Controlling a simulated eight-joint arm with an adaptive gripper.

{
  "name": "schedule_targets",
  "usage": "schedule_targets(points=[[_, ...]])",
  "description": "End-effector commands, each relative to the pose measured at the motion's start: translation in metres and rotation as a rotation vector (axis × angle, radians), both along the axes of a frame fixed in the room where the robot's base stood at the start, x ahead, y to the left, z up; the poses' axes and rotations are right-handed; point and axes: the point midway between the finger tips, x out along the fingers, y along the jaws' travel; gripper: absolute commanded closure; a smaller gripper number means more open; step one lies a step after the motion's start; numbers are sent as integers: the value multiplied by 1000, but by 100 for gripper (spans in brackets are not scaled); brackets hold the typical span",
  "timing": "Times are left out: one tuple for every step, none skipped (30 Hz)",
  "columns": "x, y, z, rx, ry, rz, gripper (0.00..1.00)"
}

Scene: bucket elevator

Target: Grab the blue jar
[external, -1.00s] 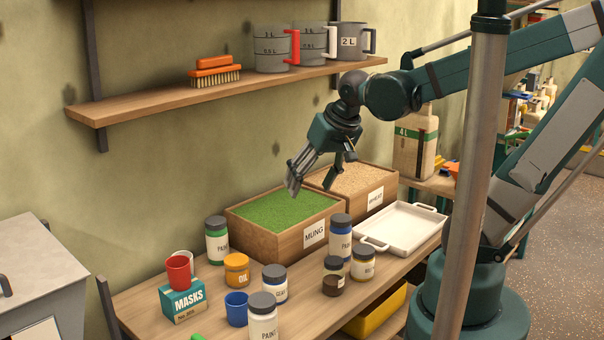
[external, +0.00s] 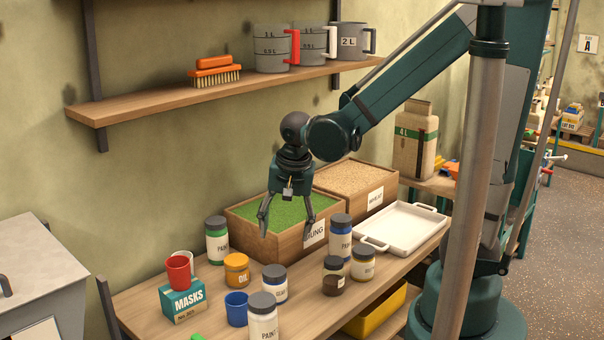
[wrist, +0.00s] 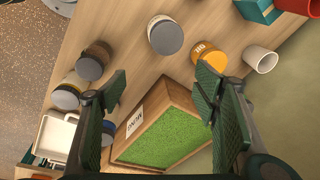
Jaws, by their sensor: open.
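Another grey-lidded jar with a blue label (external: 340,240) stands at the box's right front corner. I cannot tell which of the two is the blue jar meant. Nothing touches my fingers.
The MUNG box (external: 290,243) and WHEAT box (external: 375,200) stand behind the jars, with a white tray (external: 400,230) at right. A white PAINT jar (external: 263,320), blue cup (external: 236,308), dark jar (external: 333,277) and MASKS box (external: 183,303) stand close by. A shelf (external: 220,95) hangs above.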

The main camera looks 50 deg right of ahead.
Motion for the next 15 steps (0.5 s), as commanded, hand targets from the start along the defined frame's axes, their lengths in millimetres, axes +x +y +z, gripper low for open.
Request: schedule_targets(points=[[2,4,-10,0,10,-26,40],[4,6,-14,1,17,-43,40],[4,8,-20,1,26,-68,40],[5,10,-25,1,33,-87,40],[6,11,-29,1,38,-106,40],[6,14,-35,1,47,-131,40],[6,15,-40,0,55,-149,40],[7,17,-44,-1,59,-168,40],[7,20,-51,-1,67,-192,40],[8,22,-56,-3,74,-212,40],[8,23,-60,-4,79,-230,40],[9,25,-66,-6,86,-255,40],[8,27,-71,-8,93,-273,40],[9,29,-75,-10,98,-292,40],[9,31,-81,-13,103,-313,40]])
